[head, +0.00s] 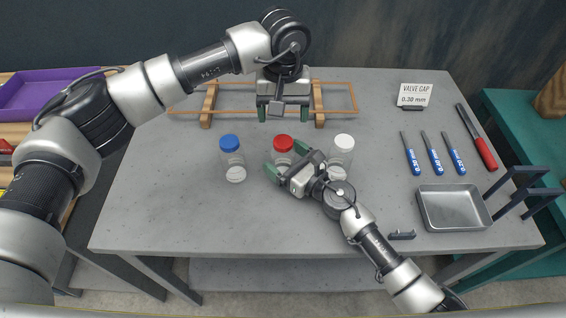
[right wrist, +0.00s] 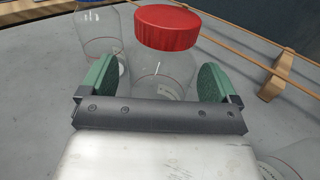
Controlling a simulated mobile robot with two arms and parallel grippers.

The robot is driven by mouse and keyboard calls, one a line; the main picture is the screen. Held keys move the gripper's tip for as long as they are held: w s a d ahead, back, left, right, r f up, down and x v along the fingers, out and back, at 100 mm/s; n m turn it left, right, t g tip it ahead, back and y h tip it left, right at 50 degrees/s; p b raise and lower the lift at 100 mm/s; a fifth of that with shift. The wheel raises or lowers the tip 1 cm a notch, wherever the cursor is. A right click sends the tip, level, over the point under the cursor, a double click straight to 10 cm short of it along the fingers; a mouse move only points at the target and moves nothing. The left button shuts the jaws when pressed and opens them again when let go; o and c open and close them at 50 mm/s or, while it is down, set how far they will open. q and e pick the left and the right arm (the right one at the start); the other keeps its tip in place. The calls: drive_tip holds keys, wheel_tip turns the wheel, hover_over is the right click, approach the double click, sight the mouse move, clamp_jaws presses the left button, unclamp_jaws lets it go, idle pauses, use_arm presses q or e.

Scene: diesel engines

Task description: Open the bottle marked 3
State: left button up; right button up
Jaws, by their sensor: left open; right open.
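Three clear bottles stand in a row on the grey table: one with a blue cap (head: 230,143), one with a red cap (head: 283,143), one with a white cap (head: 344,142). Pale round labels show low on the outer two; I cannot read a 3 on any. My right gripper (head: 286,161) is open, its green fingers on either side of the red-capped bottle's body. In the right wrist view the red cap (right wrist: 167,27) sits on the bottle, above the fingers (right wrist: 160,82); contact is unclear. My left gripper (head: 276,108) is open and empty, behind and above the red cap.
A wooden rack (head: 208,105) stands behind the bottles. To the right are a "VALVE GAP 0.30 mm" card (head: 414,95), several blue-handled tools (head: 433,160), a red-handled file (head: 485,152) and a metal tray (head: 452,225). The table's front left is clear.

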sight(283, 141)
drive_tip(key=shift+c, duration=0.3)
clamp_jaws()
use_arm(q)
drive_tip(key=m, duration=0.4)
drive_tip(key=shift+f, duration=0.25)
drive_tip(key=shift+m, duration=0.3)
wheel_tip(283, 141, down, 8)
drive_tip(key=shift+r, duration=0.25)
drive_tip(key=c, duration=1)
